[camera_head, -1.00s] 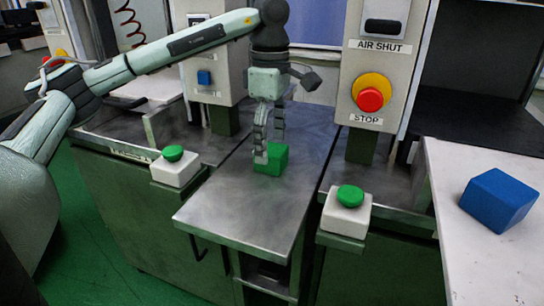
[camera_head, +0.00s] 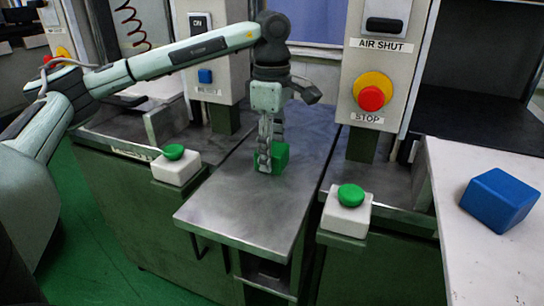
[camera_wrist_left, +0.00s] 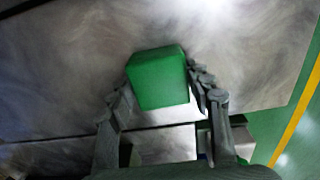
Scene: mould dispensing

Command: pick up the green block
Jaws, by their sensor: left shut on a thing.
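The green block (camera_head: 281,156) sits on the grey metal table (camera_head: 235,205) in the head view, partly hidden by my left gripper. My left gripper (camera_head: 268,163) points down at the block and is shut on it. In the left wrist view the green block (camera_wrist_left: 160,78) lies between the two fingertips of my left gripper (camera_wrist_left: 162,85), with one finger on each side. The block appears still at the table's surface; I cannot tell whether any gap is under it. My right gripper is not in view.
A blue block (camera_head: 499,200) rests on a white table (camera_head: 470,255) at the right. Two white boxes with green buttons (camera_head: 173,152) (camera_head: 350,195) flank the metal table. A panel with a red stop button (camera_head: 371,98) stands behind. The front of the metal table is clear.

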